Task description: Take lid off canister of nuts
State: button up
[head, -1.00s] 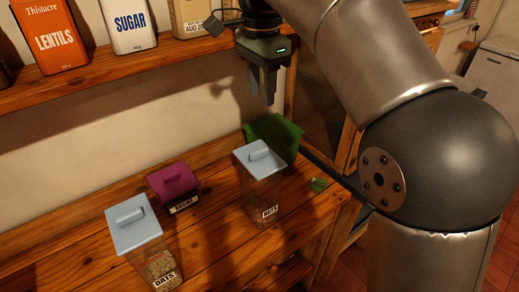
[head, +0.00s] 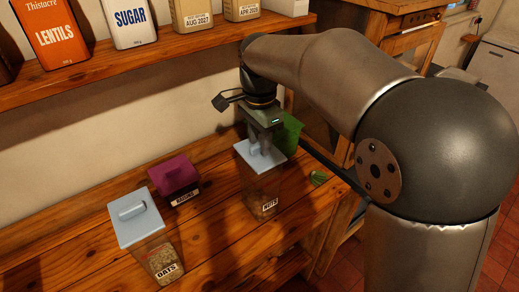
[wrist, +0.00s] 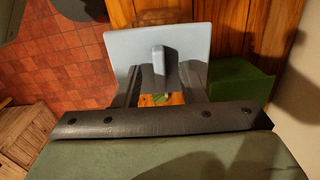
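The clear nuts canister (head: 262,195), labelled NUTS, stands upright on the wooden counter. Its pale blue square lid (head: 243,155) is on top, with a raised bar handle. My gripper (head: 262,150) points down at the lid from above. In the wrist view, my gripper (wrist: 160,85) is open, with one finger on each side of the lid handle (wrist: 159,60) and gaps still showing beside it. The lid (wrist: 195,42) lies beneath the fingers. The fingertips partly hide the handle in the head view.
An oats canister (head: 157,255) and a purple-lidded raisins box (head: 175,178) stand to the left. A green container (head: 291,133) is close behind the nuts canister. A small green round item (head: 319,178) lies to the right. A shelf (head: 150,62) with packages runs above.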

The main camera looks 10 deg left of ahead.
jog(key=shift+f, duration=0.3)
grip_shut()
jog(key=shift+r, duration=0.1)
jog(key=shift+r, duration=0.25)
notch_tip(320, 180, up, 2)
jog(key=shift+r, duration=0.2)
jog(key=s+r+b, duration=0.3)
jog(key=s+r, duration=0.7)
jog(key=s, duration=0.4)
jog(key=shift+d+b, duration=0.4)
jog(key=shift+d, duration=0.05)
